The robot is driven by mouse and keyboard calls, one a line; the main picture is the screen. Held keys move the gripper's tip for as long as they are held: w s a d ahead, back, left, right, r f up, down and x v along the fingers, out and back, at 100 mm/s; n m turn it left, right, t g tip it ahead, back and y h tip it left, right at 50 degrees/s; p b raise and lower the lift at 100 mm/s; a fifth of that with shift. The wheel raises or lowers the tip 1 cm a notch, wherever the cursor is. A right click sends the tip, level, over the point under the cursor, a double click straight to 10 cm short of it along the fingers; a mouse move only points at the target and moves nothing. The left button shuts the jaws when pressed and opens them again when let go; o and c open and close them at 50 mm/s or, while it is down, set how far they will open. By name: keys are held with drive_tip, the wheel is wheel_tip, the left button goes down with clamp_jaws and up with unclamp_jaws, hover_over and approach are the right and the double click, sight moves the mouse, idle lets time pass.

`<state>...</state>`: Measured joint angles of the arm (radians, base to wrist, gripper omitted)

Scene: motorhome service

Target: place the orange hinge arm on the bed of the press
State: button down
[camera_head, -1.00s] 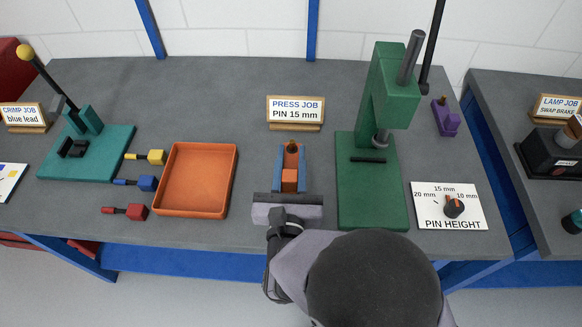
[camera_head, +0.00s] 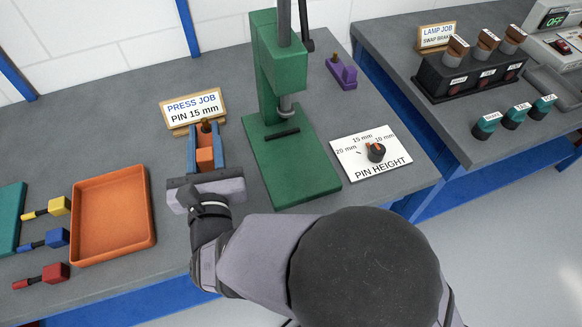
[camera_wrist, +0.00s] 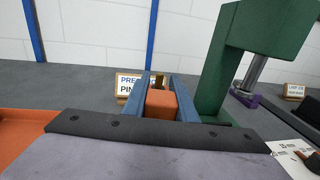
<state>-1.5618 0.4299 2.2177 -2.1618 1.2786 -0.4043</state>
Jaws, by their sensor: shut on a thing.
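The orange hinge arm (camera_head: 205,158) is between the two blue fingers of my gripper (camera_head: 204,130), which is shut on it. A brown, knob-like part shows at its far end. In the wrist view the orange block (camera_wrist: 161,104) sits between the blue fingers (camera_wrist: 161,79); its far part is mostly hidden behind the block. The green press (camera_head: 280,70) stands to the right of my gripper. Its flat green bed (camera_head: 300,177) has a dark slot, with the grey ram above. My gripper is left of the bed, apart from it; its height above the table is unclear.
The PRESS JOB sign (camera_head: 194,108) reads PIN 15 mm and stands just behind my gripper. An orange tray (camera_head: 150,205) lies to the left. A PIN HEIGHT dial card (camera_head: 352,165) lies right of the press. A purple part (camera_head: 342,72) is behind it.

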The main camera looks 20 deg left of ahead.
drive_tip(key=w+m+h+b, duration=0.1)
drive_tip(key=b, duration=0.6)
drive_tip(key=w+f+t+h+b, duration=0.1)
drive_tip(key=w+b, duration=0.1)
drive_tip(key=b, duration=0.6)
drive_tip(key=w+a+f+m+t+h+b, duration=0.1)
drive_tip(key=b, duration=0.6)
drive_tip(key=shift+w+f+m+b, duration=0.2)
drive_tip(key=shift+w+m+b, duration=0.05)
drive_tip(key=shift+m+b, duration=0.1)
drive_tip(key=b, duration=0.1)
drive_tip(key=r+n+y+b, duration=0.1)
drive_tip(key=b, duration=0.1)
drive_tip(key=shift+s+d+g+b, duration=0.2)
drive_tip(key=shift+s+g+b, duration=0.1)
drive_tip(key=s+d+f+n+g+y+b, duration=0.1)
drive_tip(key=s+d+y+b, duration=0.1)
drive_tip(key=d+b, duration=1.1)
drive_tip(key=s+d+f+n+g+y+b, duration=0.1)
drive_tip(key=s+d+b, duration=0.3)
drive_tip(key=d+b, duration=1)
drive_tip(key=shift+n+g+y+b, duration=0.5)
drive_tip(key=shift+n+b, duration=0.15)
drive_tip(key=shift+b, duration=2.7)
